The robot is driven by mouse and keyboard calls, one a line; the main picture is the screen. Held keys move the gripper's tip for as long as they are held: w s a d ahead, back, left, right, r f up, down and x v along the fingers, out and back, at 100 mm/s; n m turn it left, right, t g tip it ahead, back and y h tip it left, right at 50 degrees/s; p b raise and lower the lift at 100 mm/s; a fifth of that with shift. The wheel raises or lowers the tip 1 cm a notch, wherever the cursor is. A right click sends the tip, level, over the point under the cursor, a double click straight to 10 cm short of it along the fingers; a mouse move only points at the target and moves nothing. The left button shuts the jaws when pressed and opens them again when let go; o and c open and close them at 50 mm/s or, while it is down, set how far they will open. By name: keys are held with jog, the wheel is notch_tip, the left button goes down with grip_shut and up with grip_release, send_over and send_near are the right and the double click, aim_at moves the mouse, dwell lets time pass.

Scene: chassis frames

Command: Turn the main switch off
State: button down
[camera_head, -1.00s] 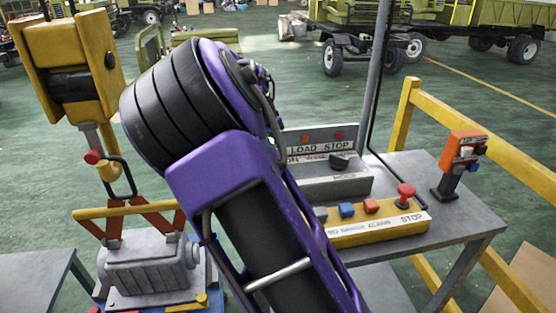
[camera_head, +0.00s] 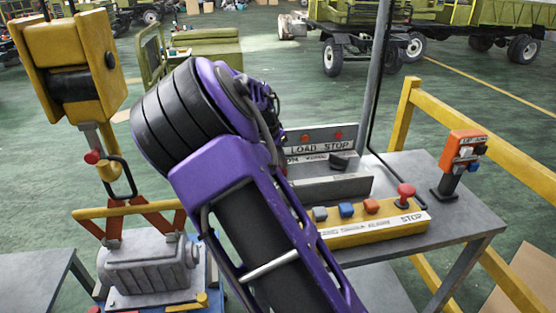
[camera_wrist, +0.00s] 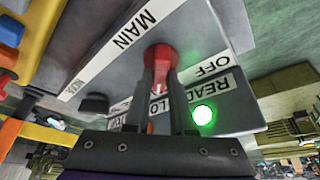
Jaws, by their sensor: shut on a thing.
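The red main switch handle (camera_wrist: 162,55) shows in the wrist view, on a grey panel with a white MAIN label (camera_wrist: 132,30) and an OFF label (camera_wrist: 212,66). My gripper (camera_wrist: 161,82) has its two dark fingers closed on this handle. A green lamp (camera_wrist: 203,115) glows near the READY label. In the head view, the grey control box (camera_head: 325,188) stands on the table, with LOAD and STOP labels on its back panel. My purple arm covers its left part, the main switch and my gripper there.
A yellow button box (camera_head: 375,231) with a red STOP knob (camera_head: 406,192) sits at the front of the grey table (camera_head: 470,222). An orange device (camera_head: 462,150) stands at right, near a yellow rail (camera_head: 490,140). A yellow hoist hook (camera_head: 122,180) hangs at left over a grey motor (camera_head: 150,268).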

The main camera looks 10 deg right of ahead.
dwell(0.4)
jog(key=n+t+y+b, duration=0.1)
jog(key=n+b, duration=0.2)
jog(key=n, duration=0.1)
jog(key=shift+d+f, duration=0.1)
jog(key=shift+d, duration=0.1)
jog(key=n+y+b, duration=0.2)
jog(key=n, duration=0.3)
jog(key=shift+s+d+b, duration=0.1)
jog(key=shift+d+b, duration=0.05)
jog(key=shift+b, duration=0.2)
jog(key=n+y+b, duration=0.1)
jog(key=n+y, duration=0.1)
jog(key=n, duration=0.2)
jog(key=shift+n, duration=0.3)
jog(key=shift+d+n+g+y, duration=0.1)
jog(key=shift+n+g+y, duration=0.45)
jog(key=shift+n, duration=1.65)
jog(key=c, duration=0.8)
grip_release()
jog(key=shift+o, duration=0.2)
